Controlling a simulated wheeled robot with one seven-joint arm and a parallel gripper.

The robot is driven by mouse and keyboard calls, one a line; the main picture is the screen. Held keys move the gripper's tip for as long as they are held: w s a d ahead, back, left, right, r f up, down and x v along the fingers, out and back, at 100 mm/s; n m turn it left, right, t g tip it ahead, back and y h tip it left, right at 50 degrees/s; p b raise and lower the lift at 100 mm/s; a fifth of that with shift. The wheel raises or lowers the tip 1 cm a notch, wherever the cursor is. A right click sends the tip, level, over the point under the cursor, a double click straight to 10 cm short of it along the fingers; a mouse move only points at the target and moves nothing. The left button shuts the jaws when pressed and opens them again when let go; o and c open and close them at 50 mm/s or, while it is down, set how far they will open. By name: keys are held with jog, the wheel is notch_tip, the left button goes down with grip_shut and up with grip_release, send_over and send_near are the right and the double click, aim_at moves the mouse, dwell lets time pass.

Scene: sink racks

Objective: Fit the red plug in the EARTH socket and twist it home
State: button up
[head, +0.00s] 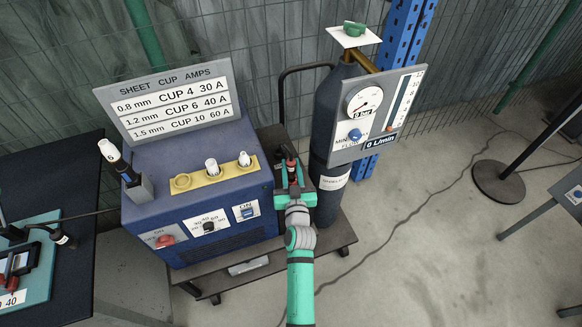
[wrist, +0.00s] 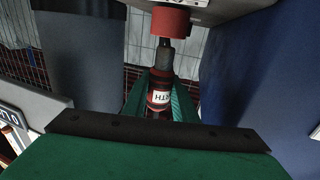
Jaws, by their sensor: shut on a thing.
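My gripper (head: 291,187) is shut on the red plug (head: 291,171), between the blue machine and the dark gas cylinder. In the wrist view the plug (wrist: 159,98) sits between the green fingers, with a white label that reads in part "TH". A dark section extends from it up the picture. A red round part (wrist: 170,22) lies in line with that end, beside a pale lettered panel. I cannot tell whether it belongs to the plug or to a socket, or whether they touch. No socket marked EARTH can be made out in the head view.
The blue machine (head: 215,225) stands close on the left, with a yellow plate (head: 228,172) and sheet cup sign (head: 175,103). The gas cylinder (head: 328,193) and gauge panel (head: 350,150) are close on the right. A teal tray (head: 42,290) lies far left. Floor at right is mostly free.

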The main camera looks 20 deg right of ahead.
aim_at(291, 176)
jog(key=shift+s+d, duration=0.1)
jog(key=shift+f, duration=1.65)
jog(key=o, duration=1.2)
jog(key=v, duration=1)
jog(key=shift+s+a, duration=0.25)
jog(key=shift+s, duration=0.05)
